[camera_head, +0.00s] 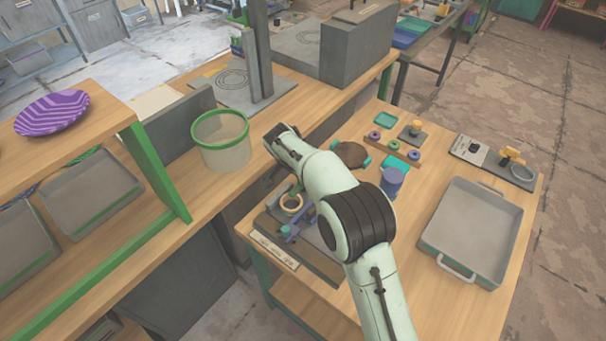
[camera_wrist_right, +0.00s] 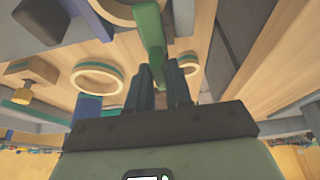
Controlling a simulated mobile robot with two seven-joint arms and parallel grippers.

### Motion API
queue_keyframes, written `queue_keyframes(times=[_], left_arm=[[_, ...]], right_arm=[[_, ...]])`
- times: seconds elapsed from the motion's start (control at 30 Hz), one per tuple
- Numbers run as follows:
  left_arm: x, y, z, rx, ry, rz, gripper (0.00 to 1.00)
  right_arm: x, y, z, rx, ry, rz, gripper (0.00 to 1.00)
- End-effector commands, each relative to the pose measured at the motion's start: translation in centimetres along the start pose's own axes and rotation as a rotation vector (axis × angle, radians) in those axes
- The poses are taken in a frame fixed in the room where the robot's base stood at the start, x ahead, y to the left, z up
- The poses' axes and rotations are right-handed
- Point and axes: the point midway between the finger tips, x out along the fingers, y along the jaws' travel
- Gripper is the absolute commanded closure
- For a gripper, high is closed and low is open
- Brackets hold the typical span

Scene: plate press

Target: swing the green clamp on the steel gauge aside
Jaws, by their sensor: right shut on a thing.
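The steel gauge (camera_head: 322,236) is a grey plate at the front left of the near table, partly hidden under my right arm. It carries a cream ring (camera_head: 291,203) and a blue-violet clamp (camera_head: 289,231). In the right wrist view the green clamp (camera_wrist_right: 149,32) shows as a green bar running down between the fingers. My right gripper (camera_wrist_right: 161,72) is shut on this bar. In the head view my arm hides the right gripper and most of the green clamp. My left gripper is in neither view.
A grey tray (camera_head: 437,238) with handles stands at the right of the table. A blue cylinder (camera_head: 391,182) and a brown lump (camera_head: 349,156) lie close to my arm. A green-rimmed bin (camera_head: 221,150) stands on the left bench.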

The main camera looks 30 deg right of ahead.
Motion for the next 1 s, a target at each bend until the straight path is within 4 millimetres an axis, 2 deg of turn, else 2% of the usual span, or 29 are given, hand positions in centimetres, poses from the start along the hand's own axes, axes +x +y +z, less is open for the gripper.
queue_keyframes(times=[0.37,0.7,1.0], left_arm=[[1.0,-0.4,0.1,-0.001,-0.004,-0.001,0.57],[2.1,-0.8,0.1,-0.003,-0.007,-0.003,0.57],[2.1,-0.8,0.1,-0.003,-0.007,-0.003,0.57]], right_arm=[[0.1,0.1,0.0,-0.131,0.0,-0.057,1.0],[0.1,0.3,-0.1,-0.411,0.0,-0.174,1.0],[0.0,0.5,-0.3,-0.672,0.001,-0.281,1.0]])
